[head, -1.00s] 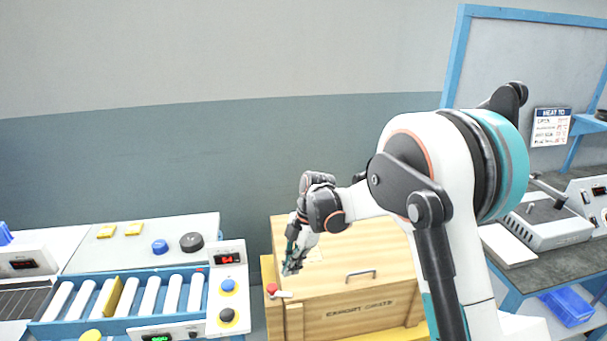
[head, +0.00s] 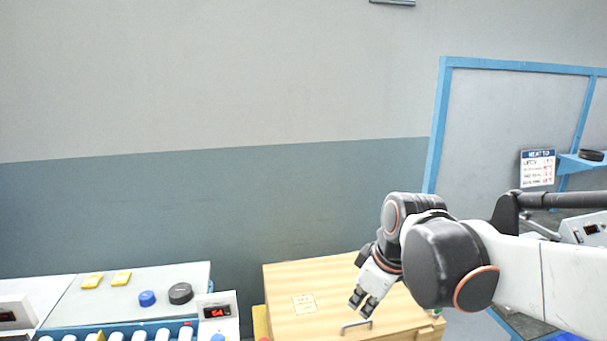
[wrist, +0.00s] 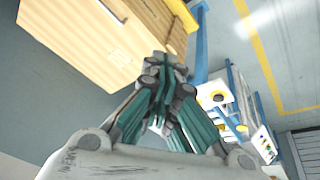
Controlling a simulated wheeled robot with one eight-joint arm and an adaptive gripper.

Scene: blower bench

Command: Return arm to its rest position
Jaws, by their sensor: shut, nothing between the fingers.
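My gripper (head: 364,304) is in front of the wooden crate's lid in the head view, pointing down and left, with nothing in it. In the wrist view my gripper (wrist: 164,75) has its fingers together and empty. The wooden crate (head: 285,283) has a paper label on its lid and a metal handle near the front. It also shows at the upper left of the wrist view (wrist: 70,30). My arm comes in from the right of the head view. Whether the gripper touches the crate cannot be told.
A roller conveyor (head: 140,333) and a pale table with yellow blocks (head: 92,281), a blue knob (head: 147,298) and a black disc (head: 180,293) are at the left. A blue-framed bench panel (head: 490,130) stands at the right. The wall area above the crate is clear.

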